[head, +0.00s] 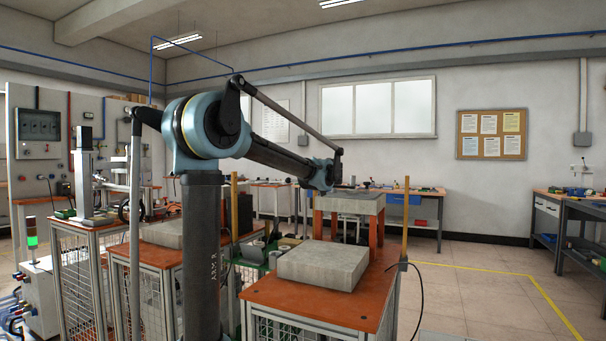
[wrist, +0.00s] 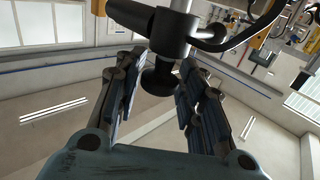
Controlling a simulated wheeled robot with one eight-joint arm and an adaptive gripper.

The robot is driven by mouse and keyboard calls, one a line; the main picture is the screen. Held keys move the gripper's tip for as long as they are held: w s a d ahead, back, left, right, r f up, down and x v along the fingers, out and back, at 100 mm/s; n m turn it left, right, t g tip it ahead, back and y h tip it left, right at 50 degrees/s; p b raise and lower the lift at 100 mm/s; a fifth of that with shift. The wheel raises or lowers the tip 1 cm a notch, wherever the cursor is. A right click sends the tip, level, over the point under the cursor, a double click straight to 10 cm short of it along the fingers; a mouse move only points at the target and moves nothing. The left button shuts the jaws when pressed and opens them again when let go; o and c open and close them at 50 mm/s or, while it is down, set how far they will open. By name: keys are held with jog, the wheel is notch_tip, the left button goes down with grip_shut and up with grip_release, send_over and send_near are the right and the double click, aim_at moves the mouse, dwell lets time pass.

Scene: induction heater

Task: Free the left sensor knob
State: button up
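In the wrist view a black round knob (wrist: 158,80) sticks out of a dark clamp block (wrist: 172,34) on a bright metal rod (wrist: 183,5). The view faces up toward the ceiling. My gripper (wrist: 160,68) has its two padded fingers apart, one on each side of the knob. A gap shows between the knob and the left finger; the right finger's tip is close to the rod and clamp, and I cannot tell if it touches. In the head view my gripper and the knob cannot be made out; my arm reaches right and away.
A dark cable (wrist: 240,38) runs off the clamp close to the right finger. In the head view an orange-topped bench (head: 255,292) carries a grey block (head: 322,265) and a raised grey slab (head: 350,203). Clear floor (head: 470,300) lies to the right.

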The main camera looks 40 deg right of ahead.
dwell(0.3)
jog(key=v, duration=1.2)
dwell(0.3)
jog(key=w+a+m+g+h, duration=0.2)
jog(key=w+a+m+h, duration=0.2)
jog(key=w+a+h, duration=0.55)
jog(key=s+a+f+g+y, duration=0.2)
jog(key=a+f+g+y, duration=0.1)
jog(key=a+f, duration=0.6)
jog(key=s+a+f+g+y, duration=0.2)
jog(key=s+a+f, duration=0.1)
jog(key=a+f, duration=0.6)
jog(key=s+a+f+n+g+y, duration=0.3)
jog(key=s+a+f, duration=0.6)
jog(key=a+f, duration=0.4)
jog(key=s+a+f+n+g+y, duration=0.4)
jog(key=s+a+f, duration=0.6)
jog(key=a+f, duration=0.3)
jog(key=a+g+y, duration=0.1)
jog(key=y, duration=0.1)
jog(key=shift+s+a+n+y, duration=0.3)
jog(key=shift+a+y, duration=0.05)
jog(key=shift+a, duration=0.05)
